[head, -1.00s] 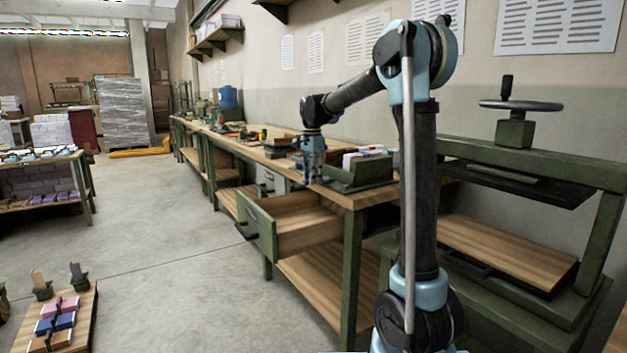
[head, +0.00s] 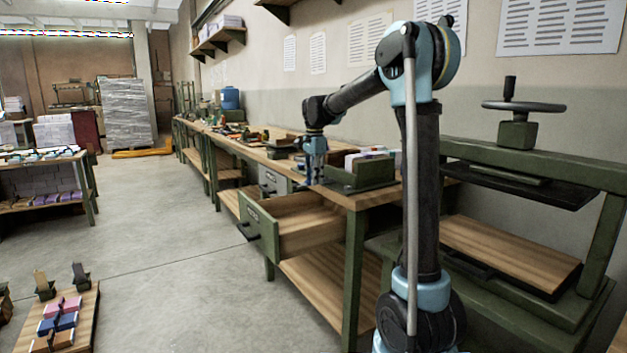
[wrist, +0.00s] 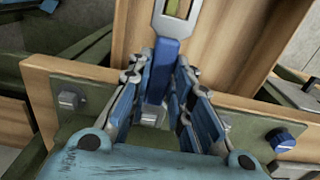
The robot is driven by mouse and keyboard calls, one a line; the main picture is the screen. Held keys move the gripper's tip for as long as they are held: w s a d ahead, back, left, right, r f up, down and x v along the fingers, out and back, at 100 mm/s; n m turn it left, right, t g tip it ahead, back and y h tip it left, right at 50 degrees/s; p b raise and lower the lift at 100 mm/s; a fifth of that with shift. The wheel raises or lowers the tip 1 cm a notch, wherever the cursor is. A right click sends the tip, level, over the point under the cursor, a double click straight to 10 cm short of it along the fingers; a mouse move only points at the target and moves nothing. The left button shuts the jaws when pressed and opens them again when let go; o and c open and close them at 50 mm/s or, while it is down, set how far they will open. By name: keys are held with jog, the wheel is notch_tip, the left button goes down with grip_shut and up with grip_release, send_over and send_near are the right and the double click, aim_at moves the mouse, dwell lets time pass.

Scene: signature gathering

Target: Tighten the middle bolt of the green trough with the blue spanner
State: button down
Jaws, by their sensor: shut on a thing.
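My gripper (wrist: 157,108) is shut on the blue spanner (wrist: 161,70). The spanner's blue handle is between the fingers and its silver head (wrist: 177,14) points up the picture. A grey middle bolt (wrist: 152,115) shows just below the lower end of the handle, between my fingers; I cannot tell if they touch. Another grey bolt (wrist: 69,100) is to the left, and a blue-marked bolt (wrist: 281,139) is to the right, on a green strip (wrist: 100,106). In the head view my gripper (head: 314,178) is low beside the green trough (head: 362,176) on the bench.
An open drawer (head: 262,232) juts from the bench (head: 349,198) below my gripper. A press with a handwheel (head: 523,106) stands at the right. Tools and boxes lie farther along the bench. The floor (head: 170,260) at left centre is clear.

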jog(key=shift+r, duration=0.15)
jog(key=shift+r, duration=2.15)
